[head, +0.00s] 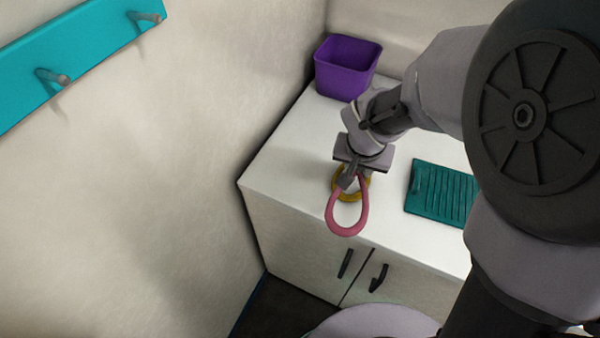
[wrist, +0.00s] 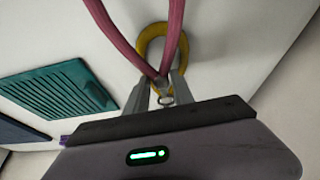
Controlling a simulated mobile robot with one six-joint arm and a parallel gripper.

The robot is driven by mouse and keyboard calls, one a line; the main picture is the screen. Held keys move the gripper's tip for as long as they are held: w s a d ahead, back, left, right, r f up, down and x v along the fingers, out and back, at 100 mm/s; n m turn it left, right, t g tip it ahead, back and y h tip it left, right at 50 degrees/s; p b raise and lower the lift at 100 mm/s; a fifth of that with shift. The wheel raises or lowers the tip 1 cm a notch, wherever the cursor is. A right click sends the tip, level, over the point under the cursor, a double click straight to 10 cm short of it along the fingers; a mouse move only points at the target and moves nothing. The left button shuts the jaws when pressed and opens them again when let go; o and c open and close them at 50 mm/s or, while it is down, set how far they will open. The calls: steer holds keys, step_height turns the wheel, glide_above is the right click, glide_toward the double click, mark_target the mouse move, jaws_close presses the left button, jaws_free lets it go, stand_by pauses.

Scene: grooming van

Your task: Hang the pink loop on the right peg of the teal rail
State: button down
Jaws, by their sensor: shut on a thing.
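My gripper (head: 349,180) is shut on the narrow end of the pink loop (head: 331,222). The loop hangs below the jaws, over the front part of the white counter in the head view. In the wrist view the pink loop (wrist: 174,31) runs up from between the fingertips (wrist: 160,88) and out of the picture. The teal rail (head: 88,43) is on the wall at the upper left, far from my gripper. Its right peg (head: 148,16) and another peg (head: 55,78) to the left show bare. The rail's left end is cut off.
A yellow ring (head: 366,186) lies on the white counter (head: 290,160) behind the loop; the wrist view shows it too (wrist: 146,42). A purple bin (head: 345,72) stands at the back. A teal ribbed mat (head: 437,194) lies right of my gripper. Cabinet doors with dark handles face front.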

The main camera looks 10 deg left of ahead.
steer(key=shift+m+h, duration=0.3)
steer(key=shift+m, duration=0.4)
steer(key=a, duration=0.5)
steer(key=shift+s+r, duration=0.3)
steer(key=shift+s, duration=0.05)
